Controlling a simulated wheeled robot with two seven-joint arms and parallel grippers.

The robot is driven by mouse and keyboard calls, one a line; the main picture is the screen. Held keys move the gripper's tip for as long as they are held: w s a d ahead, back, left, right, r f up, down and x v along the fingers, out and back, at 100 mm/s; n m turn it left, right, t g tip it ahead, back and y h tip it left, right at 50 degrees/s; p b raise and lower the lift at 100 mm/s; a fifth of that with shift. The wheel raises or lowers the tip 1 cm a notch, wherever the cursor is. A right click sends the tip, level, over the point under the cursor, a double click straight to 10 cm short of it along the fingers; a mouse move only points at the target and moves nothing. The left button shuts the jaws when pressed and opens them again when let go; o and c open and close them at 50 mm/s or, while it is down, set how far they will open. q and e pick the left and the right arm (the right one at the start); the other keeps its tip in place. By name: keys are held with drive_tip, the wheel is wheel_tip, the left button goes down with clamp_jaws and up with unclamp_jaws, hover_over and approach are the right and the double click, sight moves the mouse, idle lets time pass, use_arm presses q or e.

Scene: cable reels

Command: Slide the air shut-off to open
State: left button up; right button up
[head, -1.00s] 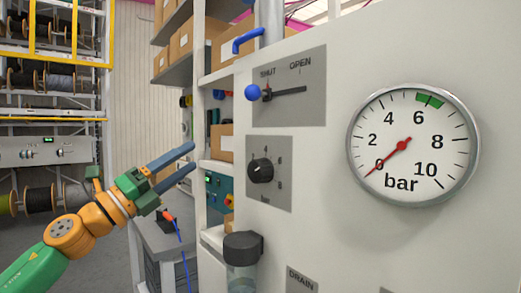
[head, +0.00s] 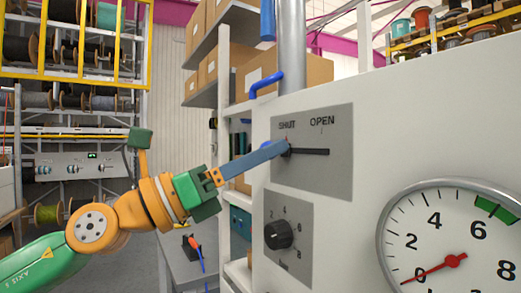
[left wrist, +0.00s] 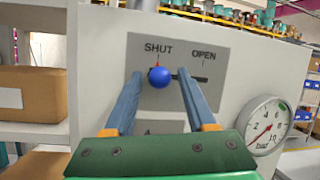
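The air shut-off is a blue ball knob (left wrist: 159,77) on a slot in a grey plate (head: 335,180) marked SHUT and OPEN. In the left wrist view the knob sits at the SHUT end, with the dark slot (left wrist: 192,79) running right toward OPEN. My left gripper (head: 284,149) reaches the SHUT end. In the left wrist view its two blue fingers (left wrist: 159,74) are apart, one on each side of the knob, with gaps visible. My right gripper is in neither view.
A black dial knob (head: 279,235) is below the plate. A round gauge (head: 455,240) to the right reads about 0 bar. A shelf with cardboard boxes (head: 262,73) stands behind, left of the panel. The panel face right of the slot is clear.

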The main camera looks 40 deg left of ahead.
use_arm(q)
drive_tip(key=shift+s, duration=0.15)
clamp_jaws()
drive_tip(key=shift+a+r, duration=0.1)
idle(0.9)
